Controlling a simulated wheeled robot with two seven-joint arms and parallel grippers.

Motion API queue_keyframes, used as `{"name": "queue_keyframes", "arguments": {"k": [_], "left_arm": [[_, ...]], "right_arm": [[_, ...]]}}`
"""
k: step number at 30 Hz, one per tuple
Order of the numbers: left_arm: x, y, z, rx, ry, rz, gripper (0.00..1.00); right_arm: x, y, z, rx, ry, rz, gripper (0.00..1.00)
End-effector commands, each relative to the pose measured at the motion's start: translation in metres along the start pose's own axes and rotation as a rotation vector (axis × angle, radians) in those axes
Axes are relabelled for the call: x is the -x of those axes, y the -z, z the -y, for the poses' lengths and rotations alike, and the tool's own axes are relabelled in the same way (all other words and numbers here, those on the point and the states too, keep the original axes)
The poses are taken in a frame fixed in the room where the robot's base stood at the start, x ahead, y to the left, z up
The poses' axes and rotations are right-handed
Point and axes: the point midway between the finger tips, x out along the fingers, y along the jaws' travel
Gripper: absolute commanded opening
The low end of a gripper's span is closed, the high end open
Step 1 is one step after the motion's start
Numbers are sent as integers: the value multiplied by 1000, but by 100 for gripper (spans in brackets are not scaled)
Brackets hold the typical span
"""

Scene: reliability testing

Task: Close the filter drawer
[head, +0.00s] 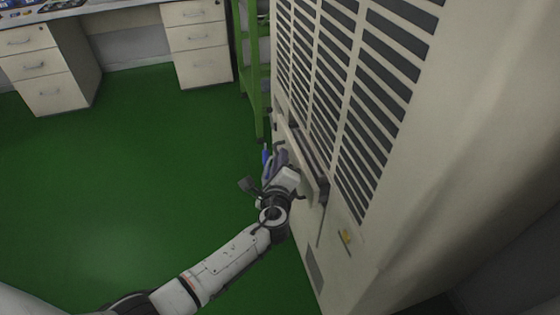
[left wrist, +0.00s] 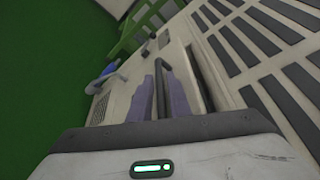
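The filter drawer (head: 314,178) is a pale panel low on the side of the large beige cabinet, below the slatted vents. It stands out from the cabinet, with a dark gap behind its front. In the left wrist view the drawer front (left wrist: 182,62) also shows the dark gap beside it. My left gripper (head: 278,158) is at the drawer front. Its purplish fingers (left wrist: 160,98) lie on either side of a dark bar handle (left wrist: 160,72) and look closed on it. The wrist body hides the near end of the handle. My right gripper is not in view.
The beige cabinet (head: 460,120) fills the right side. A green frame (head: 252,70) stands just beyond it. White drawer desks (head: 200,45) are at the back. A blue item (left wrist: 108,70) shows near the drawer. The green floor (head: 140,160) at left is clear.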

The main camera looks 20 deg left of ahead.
Motion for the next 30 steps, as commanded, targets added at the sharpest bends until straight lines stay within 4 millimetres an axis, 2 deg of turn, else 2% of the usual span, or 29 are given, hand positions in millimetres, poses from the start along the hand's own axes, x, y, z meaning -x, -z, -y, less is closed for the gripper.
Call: {"name": "queue_keyframes", "arguments": {"k": [10, 11, 14, 21, 30], "left_arm": [[-6, 0, 0, 3, -1, 0, 17], [-6, 0, 0, 2, -1, 0, 15], [-6, 0, 0, 2, -1, 0, 0], [-6, 1, 0, 2, -1, 0, 0], [-19, 30, 20, 5, 1, 0, 0]], "right_arm": [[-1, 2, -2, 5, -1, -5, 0], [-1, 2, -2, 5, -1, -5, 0], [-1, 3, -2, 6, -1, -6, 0], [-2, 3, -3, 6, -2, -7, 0], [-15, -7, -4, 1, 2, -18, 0]]}}
